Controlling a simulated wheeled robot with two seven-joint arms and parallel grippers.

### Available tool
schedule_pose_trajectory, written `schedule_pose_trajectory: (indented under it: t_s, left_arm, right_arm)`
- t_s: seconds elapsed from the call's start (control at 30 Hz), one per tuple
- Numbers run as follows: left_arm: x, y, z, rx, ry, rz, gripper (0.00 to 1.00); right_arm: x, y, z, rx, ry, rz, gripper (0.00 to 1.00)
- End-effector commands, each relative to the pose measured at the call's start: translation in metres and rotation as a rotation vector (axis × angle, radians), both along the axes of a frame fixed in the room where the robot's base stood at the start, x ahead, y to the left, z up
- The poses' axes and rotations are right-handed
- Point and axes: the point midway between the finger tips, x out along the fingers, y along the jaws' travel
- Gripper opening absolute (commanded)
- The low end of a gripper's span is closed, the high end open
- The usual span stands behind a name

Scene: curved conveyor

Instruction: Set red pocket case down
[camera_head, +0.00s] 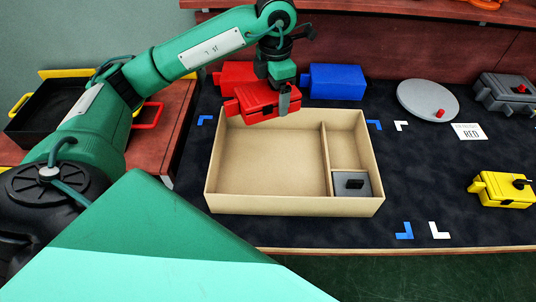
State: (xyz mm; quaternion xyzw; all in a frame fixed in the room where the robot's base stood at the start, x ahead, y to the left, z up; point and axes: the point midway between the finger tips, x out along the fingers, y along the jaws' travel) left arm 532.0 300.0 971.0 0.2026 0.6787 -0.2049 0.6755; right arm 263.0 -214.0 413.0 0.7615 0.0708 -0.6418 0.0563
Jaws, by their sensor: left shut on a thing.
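A red pocket case (262,100) is held by my left gripper (283,97), whose jaws are shut on it. The case is near the back edge of an open tan box (292,206), and I cannot tell how high it is above it. The box has a large empty compartment on the left and two smaller ones on the right. The front right compartment holds a grey block with a black knob (352,184). The back right compartment looks empty. My right gripper is not in view.
Behind the box stand another red case (235,73) and a blue case (337,82). A black tray (48,112) is at far left.

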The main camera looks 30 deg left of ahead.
Motion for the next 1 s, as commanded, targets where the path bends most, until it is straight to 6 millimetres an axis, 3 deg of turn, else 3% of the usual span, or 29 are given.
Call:
schedule_pose_trajectory:
  t_s: [0.2,0.43,0.73,1.0]
  left_arm:
    - [-0.005,0.009,0.011,0.003,-0.004,0.263,0.55]
    - [-0.008,0.011,0.008,0.002,-0.003,0.349,0.55]
    - [-0.008,0.011,-0.047,0.002,0.001,0.350,0.55]
    - [-0.008,0.012,-0.114,0.004,0.000,0.350,0.55]
  right_arm:
    - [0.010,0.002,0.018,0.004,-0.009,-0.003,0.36]
    - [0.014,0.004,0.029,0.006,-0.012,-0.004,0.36]
    - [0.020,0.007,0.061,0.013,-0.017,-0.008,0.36]
    - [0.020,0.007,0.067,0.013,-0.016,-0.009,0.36]
